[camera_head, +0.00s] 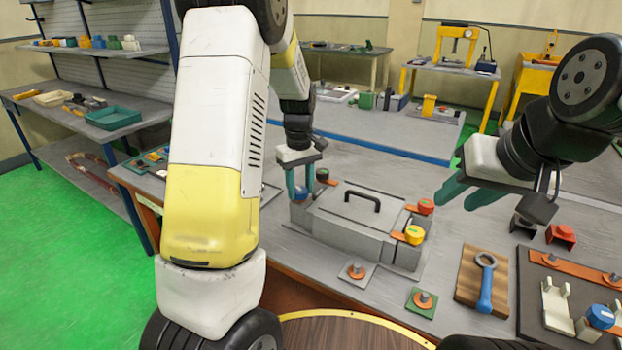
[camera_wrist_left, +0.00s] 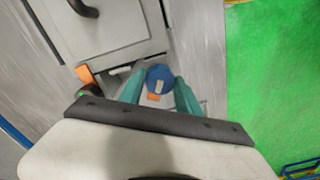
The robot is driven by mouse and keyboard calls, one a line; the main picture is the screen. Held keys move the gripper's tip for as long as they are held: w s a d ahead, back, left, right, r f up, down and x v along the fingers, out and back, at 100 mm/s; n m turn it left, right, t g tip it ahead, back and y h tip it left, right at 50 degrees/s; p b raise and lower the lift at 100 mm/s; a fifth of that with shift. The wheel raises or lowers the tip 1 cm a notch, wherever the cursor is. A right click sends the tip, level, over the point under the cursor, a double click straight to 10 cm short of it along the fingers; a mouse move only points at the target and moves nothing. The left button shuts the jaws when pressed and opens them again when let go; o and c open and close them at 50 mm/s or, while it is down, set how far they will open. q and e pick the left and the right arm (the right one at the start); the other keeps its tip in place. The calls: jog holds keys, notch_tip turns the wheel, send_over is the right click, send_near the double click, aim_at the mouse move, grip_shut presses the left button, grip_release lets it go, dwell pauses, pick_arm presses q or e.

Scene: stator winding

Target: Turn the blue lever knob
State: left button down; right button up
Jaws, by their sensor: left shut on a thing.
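The blue lever knob (camera_head: 301,193) is at the left end of the grey lidded box (camera_head: 345,232). My left gripper (camera_head: 301,188) points down over it, with its two green fingers shut on the knob. In the left wrist view the round blue knob (camera_wrist_left: 160,74) sits between the fingers (camera_wrist_left: 158,84), with a pale mark on top and a bit of orange just below it. My right gripper (camera_head: 466,193) is open and empty, above the table to the right of the box.
The box has a black handle (camera_head: 362,196) and red (camera_head: 426,206), yellow (camera_head: 414,235) and green (camera_head: 323,174) knobs on orange levers. A blue wrench (camera_head: 486,285) lies on a wooden block to the right. Another blue knob (camera_head: 600,316) stands on a dark plate at far right.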

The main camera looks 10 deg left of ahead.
aim_at(300, 190)
pick_arm(q)
jog(key=n, duration=0.5)
jog(key=shift+s+f, duration=0.15)
jog(key=shift+f, duration=0.05)
dwell(0.4)
jog(key=c, duration=0.9)
grip_release()
jog(key=shift+o, duration=0.2)
jog(key=shift+r, duration=0.1)
notch_tip(300, 190, up, 7)
jog(key=shift+f, duration=0.2)
jog(key=shift+r, duration=0.6)
